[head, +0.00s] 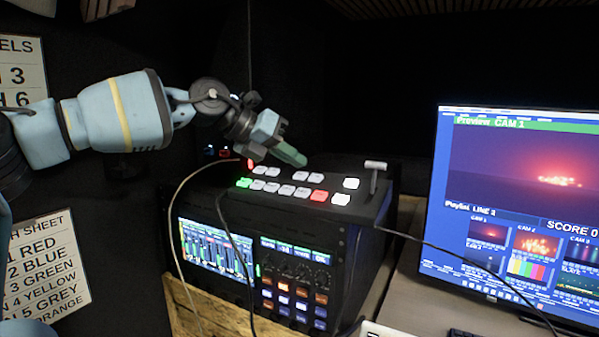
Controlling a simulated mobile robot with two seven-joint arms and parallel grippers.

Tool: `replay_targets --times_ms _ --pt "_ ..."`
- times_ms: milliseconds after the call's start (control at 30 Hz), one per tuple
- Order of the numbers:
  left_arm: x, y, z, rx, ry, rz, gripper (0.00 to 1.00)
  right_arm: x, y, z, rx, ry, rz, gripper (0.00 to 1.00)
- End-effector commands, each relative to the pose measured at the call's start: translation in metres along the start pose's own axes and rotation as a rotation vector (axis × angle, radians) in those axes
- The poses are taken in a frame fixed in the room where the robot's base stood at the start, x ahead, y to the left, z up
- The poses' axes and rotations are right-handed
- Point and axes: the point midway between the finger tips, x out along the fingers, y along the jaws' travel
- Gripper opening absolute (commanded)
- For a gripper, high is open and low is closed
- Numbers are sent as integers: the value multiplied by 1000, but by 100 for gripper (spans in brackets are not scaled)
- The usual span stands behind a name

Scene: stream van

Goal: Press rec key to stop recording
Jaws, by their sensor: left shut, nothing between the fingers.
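My left arm comes in from the left, and its gripper (289,155) hangs above the back of the switcher panel (262,197). The fingers are shut with nothing between them, and they point down and to the right. The panel has rows of white keys, a green-lit key (244,183) at the left and a red-lit key (319,196) toward the right. Another red light (250,164) shows at the back left edge, partly behind the gripper. I cannot read which key is the rec key. The right gripper is not in view.
A lever (375,176) stands up at the panel's right. A rack unit with a screen (215,250) and coloured buttons sits below. Cables hang across the rack front. A large monitor (520,210) stands at the right on a desk (415,285).

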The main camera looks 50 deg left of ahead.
Motion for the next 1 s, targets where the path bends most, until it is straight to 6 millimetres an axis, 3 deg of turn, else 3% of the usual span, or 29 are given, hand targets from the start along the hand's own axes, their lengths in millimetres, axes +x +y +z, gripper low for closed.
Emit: replay_targets --times_ms 367,1000 --pt "-2 -1 1 0 0 0 0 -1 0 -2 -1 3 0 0" --pt "-36 -26 26 1 -2 -1 0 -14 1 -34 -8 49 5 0"
